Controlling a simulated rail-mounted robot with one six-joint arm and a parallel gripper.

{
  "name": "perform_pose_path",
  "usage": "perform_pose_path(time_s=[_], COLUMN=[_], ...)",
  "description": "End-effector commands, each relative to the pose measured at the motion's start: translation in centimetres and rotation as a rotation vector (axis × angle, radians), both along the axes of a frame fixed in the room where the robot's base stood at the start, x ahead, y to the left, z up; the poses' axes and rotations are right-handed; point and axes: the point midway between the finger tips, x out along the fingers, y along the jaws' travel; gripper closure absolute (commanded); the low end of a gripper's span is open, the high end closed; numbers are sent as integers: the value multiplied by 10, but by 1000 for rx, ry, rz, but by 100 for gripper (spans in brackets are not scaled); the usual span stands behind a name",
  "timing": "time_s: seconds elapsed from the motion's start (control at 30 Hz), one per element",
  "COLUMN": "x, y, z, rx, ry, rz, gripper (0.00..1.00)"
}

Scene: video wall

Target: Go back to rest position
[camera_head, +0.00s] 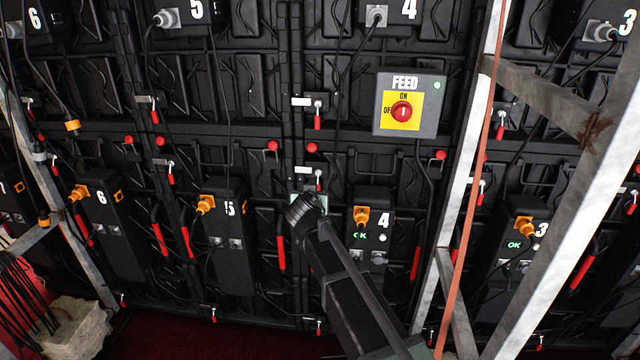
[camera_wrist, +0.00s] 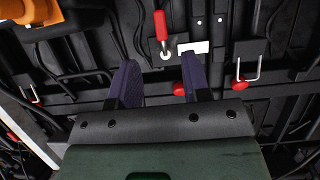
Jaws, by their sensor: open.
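My arm reaches up from the bottom middle of the head view, and its end with my gripper (camera_head: 305,208) is in front of the black video wall, between the units marked 5 and 4. In the wrist view my gripper (camera_wrist: 157,84) shows two purple finger pads spread apart with nothing between them. In the head view the fingers themselves are too small to make out. Behind the fingers are the wall's black frame, a red-handled latch (camera_wrist: 161,30) and a white label (camera_wrist: 193,47).
A grey FEED box (camera_head: 409,104) with a red knob on yellow hangs right of my gripper. Unit 4 (camera_head: 373,205) with an orange plug is close at its right, unit 5 (camera_head: 229,225) to its left. Metal struts (camera_head: 470,180) stand at right. A pale block (camera_head: 75,330) lies lower left.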

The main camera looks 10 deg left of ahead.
Motion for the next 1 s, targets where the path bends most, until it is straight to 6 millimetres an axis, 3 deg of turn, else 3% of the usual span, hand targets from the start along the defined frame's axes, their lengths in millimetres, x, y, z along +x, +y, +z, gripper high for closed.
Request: perform_pose_path(time_s=[0.07,0.13,0.3,0.5,0.6,0.67,0.7,0.73,0.8,1.0], x=[-9,-45,-154,-265,-307,-316,-310,-309,-308,-307], y=[-11,-36,-140,-223,-261,-289,-301,-297,-295,-295], z=[-12,-35,-85,-104,-105,-105,-94,-71,-44,21], rx=[-99,-199,-287,-170,-49,0,17,11,8,6], ry=[79,249,734,1103,1179,1179,1178,1177,1177,1175], rz=[-15,-30,-11,80,53,-7,-36,-26,-24,-25], gripper=[56,56,56,56,56,56,56,56,56,56])
